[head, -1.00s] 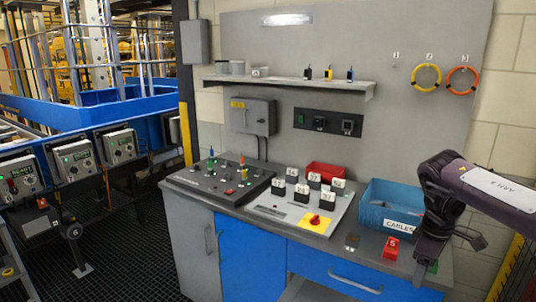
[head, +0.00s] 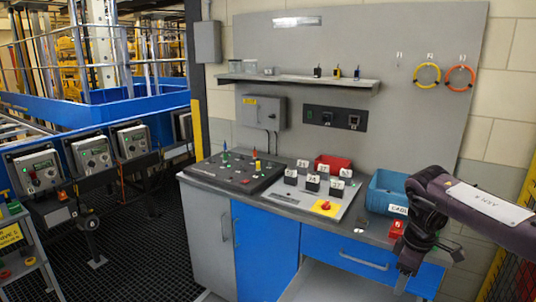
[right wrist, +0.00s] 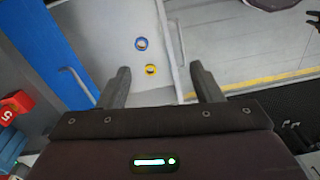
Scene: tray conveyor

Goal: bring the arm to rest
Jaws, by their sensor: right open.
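My right arm comes in from the right in the head view. Its gripper (head: 404,282) points down in front of the workbench, by the right part of the blue drawer front (head: 345,260). In the right wrist view the two fingers of the gripper (right wrist: 163,88) stand wide apart with nothing between them. My left gripper is not in view.
On the bench are a blue cable bin (head: 384,204), a red numbered block (head: 397,228), a control panel (head: 235,172), a grey plate with several labelled blocks (head: 290,196) and a red bin (head: 333,162). A yellow fence (head: 497,265) stands at the right.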

